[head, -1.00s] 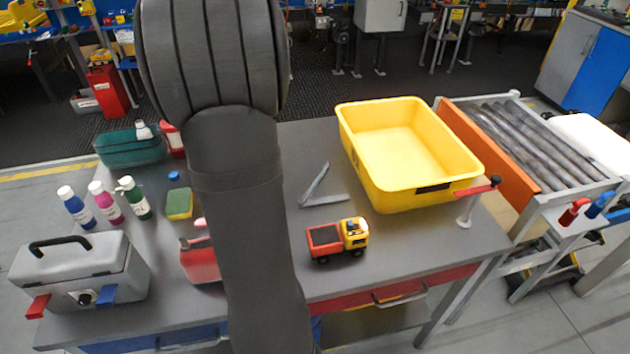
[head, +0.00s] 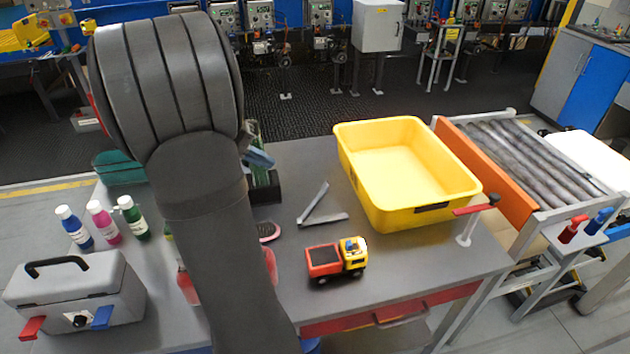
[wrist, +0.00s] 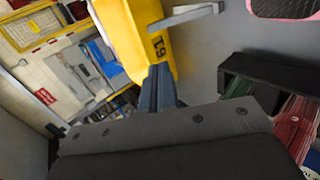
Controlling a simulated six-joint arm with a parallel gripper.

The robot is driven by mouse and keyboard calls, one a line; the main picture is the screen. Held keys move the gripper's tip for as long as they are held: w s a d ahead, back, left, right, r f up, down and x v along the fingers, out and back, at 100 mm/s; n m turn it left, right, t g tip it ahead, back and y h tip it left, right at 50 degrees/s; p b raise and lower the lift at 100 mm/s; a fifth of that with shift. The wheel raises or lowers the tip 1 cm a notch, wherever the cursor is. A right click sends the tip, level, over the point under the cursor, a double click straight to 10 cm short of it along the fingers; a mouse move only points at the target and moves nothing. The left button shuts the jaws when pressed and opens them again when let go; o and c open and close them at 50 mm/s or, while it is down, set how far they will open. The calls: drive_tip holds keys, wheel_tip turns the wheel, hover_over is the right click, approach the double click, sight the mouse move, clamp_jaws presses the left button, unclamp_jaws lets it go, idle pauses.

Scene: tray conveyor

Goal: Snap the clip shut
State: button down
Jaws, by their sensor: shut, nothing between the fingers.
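The clip (head: 322,208) is a grey V-shaped piece lying on the table, its two arms spread apart, left of the yellow bin and behind the toy truck. In the wrist view, a grey bar that looks like part of the clip (wrist: 185,15) shows at the top, ahead of the fingers. My gripper (wrist: 158,75) has its blue-grey fingers together with nothing between them. In the head view my gripper (head: 260,158) shows beside my arm, left of and behind the clip, apart from it. My arm hides part of the table's left half.
The yellow bin (head: 370,203) stands right of the clip. A red-and-yellow toy truck (head: 336,262) sits in front. A dark holder (head: 265,190) stands close below my gripper. Several bottles (head: 103,222) and a grey toolbox (head: 72,295) are at left. Bare table surrounds the clip.

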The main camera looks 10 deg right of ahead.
sight(326, 184)
drive_tip(key=shift+s+d+f+h, duration=0.15)
drive_tip(key=shift+s+h, duration=0.45)
drive_tip(key=shift+h, duration=0.1)
drive_tip(key=x, duration=1.4)
drive_tip(key=shift+w+f, duration=0.1)
drive_tip(key=shift+w, duration=0.05)
drive_tip(key=shift+d+f+y, duration=0.2)
drive_tip(key=shift+d+y, duration=0.4)
drive_tip(key=shift+d, duration=0.1)
drive_tip(key=d+f+y, duration=0.6)
drive_tip(key=d+y, duration=0.1)
drive_tip(key=shift+d+f+y, duration=0.3)
drive_tip(key=shift+f+y, duration=0.2)
drive_tip(key=shift+f, duration=0.1)
